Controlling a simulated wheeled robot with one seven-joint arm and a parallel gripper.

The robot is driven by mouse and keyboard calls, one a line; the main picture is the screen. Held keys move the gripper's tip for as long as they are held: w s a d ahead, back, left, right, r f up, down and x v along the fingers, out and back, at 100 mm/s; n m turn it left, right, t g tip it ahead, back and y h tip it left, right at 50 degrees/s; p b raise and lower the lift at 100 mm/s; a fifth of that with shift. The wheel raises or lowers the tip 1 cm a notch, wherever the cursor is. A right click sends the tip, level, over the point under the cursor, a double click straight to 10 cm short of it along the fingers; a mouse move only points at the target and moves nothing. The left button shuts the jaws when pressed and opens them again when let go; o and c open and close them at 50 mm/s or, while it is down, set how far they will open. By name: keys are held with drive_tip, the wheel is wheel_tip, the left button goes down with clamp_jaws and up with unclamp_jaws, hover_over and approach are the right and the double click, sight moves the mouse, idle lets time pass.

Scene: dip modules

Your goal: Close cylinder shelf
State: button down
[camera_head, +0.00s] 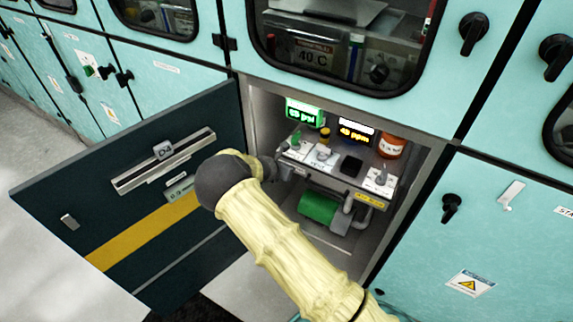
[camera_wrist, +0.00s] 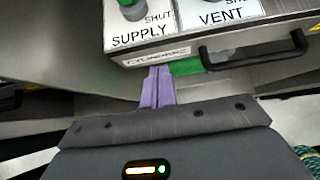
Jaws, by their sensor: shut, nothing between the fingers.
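The cylinder shelf is a grey panel inside an open cabinet, its front edge (camera_head: 345,190) showing in the head view. In the head view my arm hides the fingers and the shelf's left front.
The dark cabinet door (camera_head: 100,190) with a yellow stripe stands open at the left. A green cylinder (camera_head: 319,208) sits under the shelf.

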drive_tip(key=v, duration=1)
drive_tip(key=s+d+r+m+g, duration=0.3)
drive_tip(key=s+d+m, duration=0.1)
drive_tip(key=d+m, duration=0.4)
drive_tip(key=s+d+r+m+g, duration=0.2)
drive_tip(key=s+d+r+m, duration=0.15)
drive_tip(key=d+m, duration=0.45)
drive_tip(key=s+d+r+m+y, duration=0.1)
drive_tip(key=s+d+r+m, duration=0.2)
drive_tip(key=s+m, duration=0.25)
drive_tip(key=s+d+r+m+g+y, duration=0.1)
drive_tip(key=s+d+r+m+y, duration=0.1)
drive_tip(key=s+d+r+m, duration=0.25)
drive_tip(key=s+d+r+m+y, duration=0.1)
drive_tip(key=s+d+m, duration=0.2)
drive_tip(key=s+m, duration=0.3)
drive_tip(key=w+p+v, duration=0.2)
drive_tip(key=p+v, duration=1)
drive_tip(key=p, duration=0.1)
drive_tip(key=shift+a+r+n, duration=0.15)
drive_tip(key=shift+r+n, duration=0.25)
drive_tip(key=shift+r, duration=0.15)
drive_tip(key=shift+s, duration=0.1)
